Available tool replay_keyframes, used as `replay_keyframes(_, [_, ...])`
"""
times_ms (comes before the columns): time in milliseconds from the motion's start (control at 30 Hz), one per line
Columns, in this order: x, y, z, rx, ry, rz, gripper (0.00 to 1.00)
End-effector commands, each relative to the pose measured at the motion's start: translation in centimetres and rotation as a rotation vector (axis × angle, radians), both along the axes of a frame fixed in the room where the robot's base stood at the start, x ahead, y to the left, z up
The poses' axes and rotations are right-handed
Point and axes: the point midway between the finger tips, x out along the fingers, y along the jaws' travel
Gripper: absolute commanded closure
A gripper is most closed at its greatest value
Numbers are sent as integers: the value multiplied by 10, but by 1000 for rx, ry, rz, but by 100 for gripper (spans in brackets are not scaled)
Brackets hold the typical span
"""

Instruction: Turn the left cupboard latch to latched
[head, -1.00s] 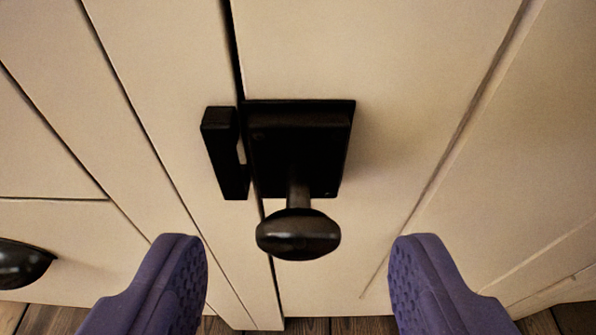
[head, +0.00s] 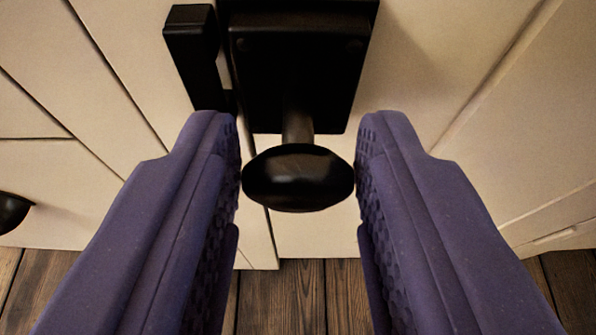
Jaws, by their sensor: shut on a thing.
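The left cupboard latch is black, with a square plate (head: 295,80) on the cream cupboard door and an oval knob (head: 298,178) on a short stem. The knob lies level, its long side across the picture. A black keeper (head: 192,50) sits left of the plate, across the door gap. My gripper (head: 298,150) has purple textured fingers, one on each side of the knob. They are shut on the knob's left and right ends. The inner contact faces are partly hidden by the viewing angle.
Cream panelled doors (head: 470,60) fill the background. A dark cup handle (head: 12,212) shows at the left edge. The wooden floor (head: 282,300) is below, and no loose object is near the latch.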

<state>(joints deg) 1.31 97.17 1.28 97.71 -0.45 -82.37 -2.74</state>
Motion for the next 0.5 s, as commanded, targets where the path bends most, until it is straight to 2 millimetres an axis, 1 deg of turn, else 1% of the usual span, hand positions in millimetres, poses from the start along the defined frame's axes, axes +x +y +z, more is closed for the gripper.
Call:
replay_keyframes(267, [0,3,0,-133,0,2,93])
replay_keyframes(500, [0,6,-1,-344,-1,3,93])
